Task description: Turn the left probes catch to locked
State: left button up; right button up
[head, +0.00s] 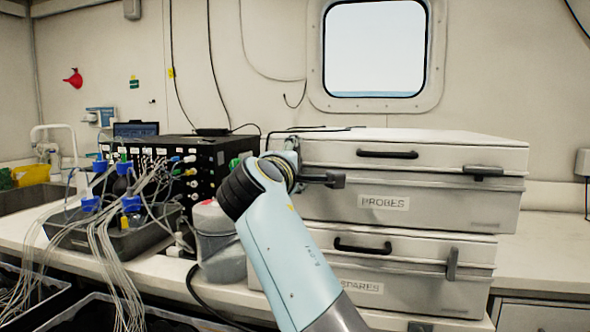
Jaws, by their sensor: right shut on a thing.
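The white case labelled PROBES (430,207) sits on top of another case on the bench, with its lid down. Its left catch (326,180) is a dark bar lying roughly level at the lid seam; its left part is hidden behind my wrist. The right probes catch (483,171) also lies level. My right gripper (294,172) is at the left catch, shut on it; its fingertips are mostly hidden by my own wrist. My left gripper is not in view.
The SPARES case (400,285) is underneath, with its right catch (452,263) upright; my forearm covers its left part. A grey jar (219,255) stands close left of my forearm. A black instrument box (200,160) and cabled tray (110,235) are farther left. Bench right of the cases is clear.

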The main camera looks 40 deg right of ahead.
dwell(0.3)
jog(key=o, duration=1.2)
notch_tip(320, 180, up, 10)
jog(key=shift+r, duration=0.1)
